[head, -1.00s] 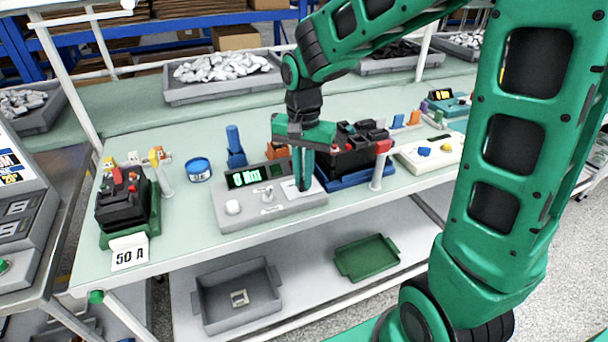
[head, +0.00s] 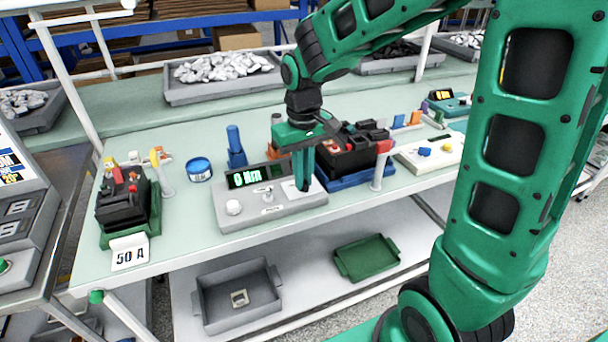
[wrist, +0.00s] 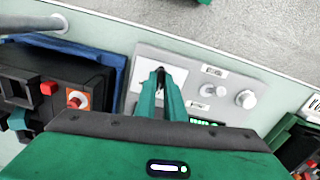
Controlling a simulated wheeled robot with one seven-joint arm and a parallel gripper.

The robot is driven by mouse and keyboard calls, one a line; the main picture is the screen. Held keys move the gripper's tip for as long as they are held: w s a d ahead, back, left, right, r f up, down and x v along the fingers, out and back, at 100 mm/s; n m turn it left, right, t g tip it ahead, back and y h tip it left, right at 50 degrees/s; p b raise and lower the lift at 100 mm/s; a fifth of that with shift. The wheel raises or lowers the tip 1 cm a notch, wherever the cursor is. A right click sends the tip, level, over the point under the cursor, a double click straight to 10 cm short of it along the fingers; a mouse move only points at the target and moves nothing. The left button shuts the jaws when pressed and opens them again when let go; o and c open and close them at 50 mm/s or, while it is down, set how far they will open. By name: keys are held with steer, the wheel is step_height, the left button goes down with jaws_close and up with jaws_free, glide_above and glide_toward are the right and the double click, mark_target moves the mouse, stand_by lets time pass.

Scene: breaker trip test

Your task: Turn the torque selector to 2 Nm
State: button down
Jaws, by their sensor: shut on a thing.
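The grey torque unit (head: 245,215) stands on the bench, and its lit green display (head: 249,177) appears to read 0 Nm. My gripper (head: 303,187) points down over the white plate (head: 290,192) at the unit's right end. Its fingers are shut on the torque selector, which they almost wholly hide. In the wrist view the fingers (wrist: 161,76) come together on this small part over the white plate (wrist: 147,80). The selector's pointer and scale cannot be made out.
The unit also carries a round knob (head: 234,208) and a small lever (head: 268,194). A black breaker in a blue tray (head: 357,179) stands close right of my gripper. Another breaker (head: 124,200) with a 50 A card is at left. A blue tape roll (head: 199,169) lies behind.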

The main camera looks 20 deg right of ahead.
steer(key=n, duration=0.3)
steer(key=shift+s+n, duration=0.15)
steer(key=shift+n, duration=1.95)
steer(key=shift+d, duration=0.1)
steer(key=c, duration=1.8)
jaws_free()
steer(key=shift+c, duration=0.2)
steer(key=shift+r, duration=0.15)
